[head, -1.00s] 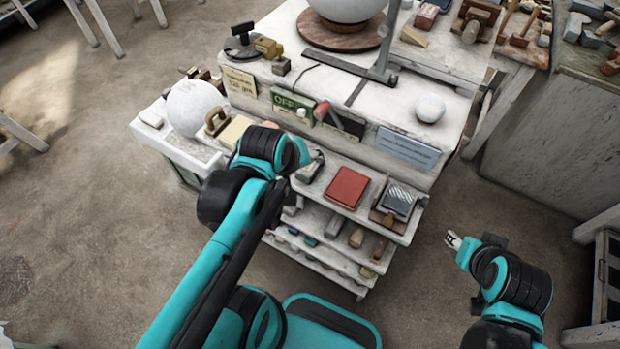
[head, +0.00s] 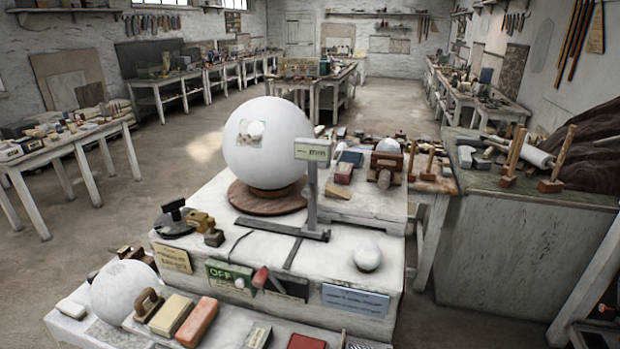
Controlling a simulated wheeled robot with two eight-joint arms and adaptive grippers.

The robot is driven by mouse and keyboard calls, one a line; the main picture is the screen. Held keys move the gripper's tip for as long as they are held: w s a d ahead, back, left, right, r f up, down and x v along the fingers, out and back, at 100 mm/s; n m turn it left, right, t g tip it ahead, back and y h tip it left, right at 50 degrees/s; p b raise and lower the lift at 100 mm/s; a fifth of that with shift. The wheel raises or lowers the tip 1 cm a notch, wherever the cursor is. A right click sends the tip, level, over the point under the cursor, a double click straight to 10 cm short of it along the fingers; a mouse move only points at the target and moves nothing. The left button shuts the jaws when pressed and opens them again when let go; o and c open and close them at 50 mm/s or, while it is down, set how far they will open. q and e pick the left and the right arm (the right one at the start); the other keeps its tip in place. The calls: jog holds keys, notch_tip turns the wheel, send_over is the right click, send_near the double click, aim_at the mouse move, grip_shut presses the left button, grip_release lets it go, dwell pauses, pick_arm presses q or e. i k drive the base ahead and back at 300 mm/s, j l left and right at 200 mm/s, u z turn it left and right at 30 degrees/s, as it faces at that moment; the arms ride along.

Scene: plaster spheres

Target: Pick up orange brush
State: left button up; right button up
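An orange-red oblong block (head: 197,322) with rounded edges lies on the lower ledge at the front left of the stepped white stand (head: 225,214). It is the most orange thing on that ledge, but I see no bristles and cannot tell if it is the orange brush. A tan block (head: 171,315) lies close to its left, and a wood-handled tool (head: 148,305) lies further left. Neither of my grippers shows in the head view now, so I cannot see what they hold.
A white sphere (head: 122,291) sits left on the ledge. A large sphere (head: 264,142) on a wooden disc and a metal gauge (head: 311,190) stand above. A small sphere (head: 367,256) is near the upper front edge. A grey bench (head: 520,250) stands right. Floor is open at left.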

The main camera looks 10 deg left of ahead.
aim_at(195, 327)
jog(key=u, duration=1.35)
jog(key=i+j+z, duration=0.2)
jog(key=j+z, duration=0.2)
jog(key=i+j+z, duration=0.15)
jog(key=j+z, duration=0.2)
jog(key=i+j+z, duration=0.15)
jog(key=j+z, duration=0.25)
